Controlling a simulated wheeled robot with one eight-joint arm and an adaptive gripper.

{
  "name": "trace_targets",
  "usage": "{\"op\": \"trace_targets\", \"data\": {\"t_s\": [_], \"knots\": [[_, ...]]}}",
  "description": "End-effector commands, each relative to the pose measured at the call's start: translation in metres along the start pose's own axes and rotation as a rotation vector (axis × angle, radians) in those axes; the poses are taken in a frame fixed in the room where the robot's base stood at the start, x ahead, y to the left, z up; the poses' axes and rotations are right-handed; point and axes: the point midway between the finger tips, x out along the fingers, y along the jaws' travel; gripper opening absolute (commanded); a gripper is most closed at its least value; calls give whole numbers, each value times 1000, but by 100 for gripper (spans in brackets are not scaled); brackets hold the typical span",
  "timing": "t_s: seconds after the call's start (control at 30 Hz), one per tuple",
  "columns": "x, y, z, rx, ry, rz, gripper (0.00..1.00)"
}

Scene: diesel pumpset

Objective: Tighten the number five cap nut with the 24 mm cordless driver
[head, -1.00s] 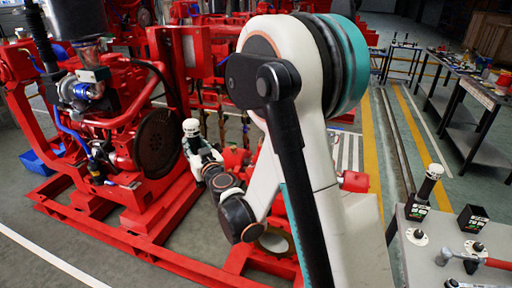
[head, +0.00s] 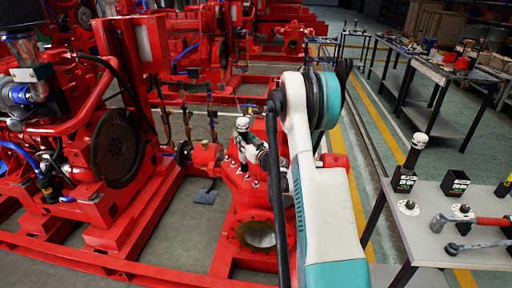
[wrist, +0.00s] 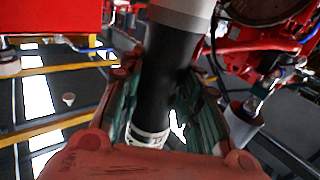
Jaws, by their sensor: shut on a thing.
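My gripper (wrist: 158,105) is shut around the black body of a cordless driver (wrist: 170,72) in the wrist view. The driver has a pale band at each visible end. In the head view, the white-topped driver (head: 243,124) stands roughly upright over the red pump casing (head: 250,200), with my gripper (head: 250,150) beside it. Small studs or nuts show on the casing below the driver. I cannot tell which is number five, or whether the driver touches one. The driver's size marking is not readable.
A grey bench (head: 450,225) at the right holds another black white-topped driver (head: 415,152), a black box (head: 455,183) and a red-handled tool (head: 485,220). The red engine (head: 60,130) and its flywheel disc (head: 117,148) stand left of the pump. Red base rails cross the front.

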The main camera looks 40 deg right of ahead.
Motion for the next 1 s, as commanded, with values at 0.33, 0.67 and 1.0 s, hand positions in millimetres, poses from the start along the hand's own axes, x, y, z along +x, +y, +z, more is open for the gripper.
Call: {"op": "trace_targets", "data": {"t_s": [0.33, 0.67, 1.0], "knots": [[-12, 53, 25, -1, 5, 21, 0], [-12, 53, 25, -1, 5, 20, 0], [-13, 53, 36, -1, 5, 20, 0]]}}
